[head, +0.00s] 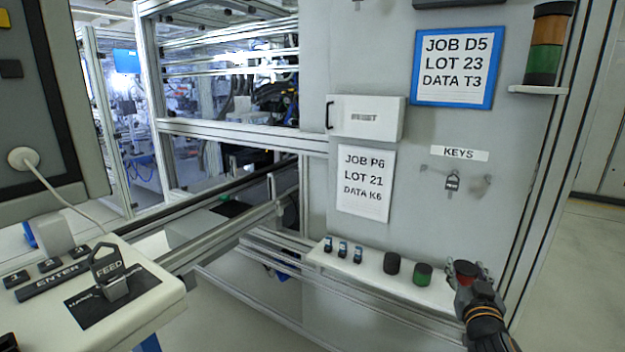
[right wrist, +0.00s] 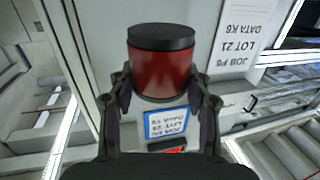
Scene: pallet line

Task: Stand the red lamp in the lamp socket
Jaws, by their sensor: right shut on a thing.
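The red lamp (right wrist: 161,72) is a red cylinder with a black end, held between the two fingers of my right gripper (right wrist: 160,88) in the right wrist view. In the head view the red lamp (head: 466,267) shows partly, in my right gripper (head: 466,278), at the right end of the white ledge. A stack of amber and green lamp segments (head: 545,45) stands on a small bracket at the upper right. I cannot make out a lamp socket for certain. My left gripper is not in view.
The white ledge (head: 375,272) carries small blue-and-black pieces (head: 343,249), a black cylinder (head: 392,263) and a green lamp (head: 423,274). A console (head: 150,292) with a FEED tag stands at the lower left.

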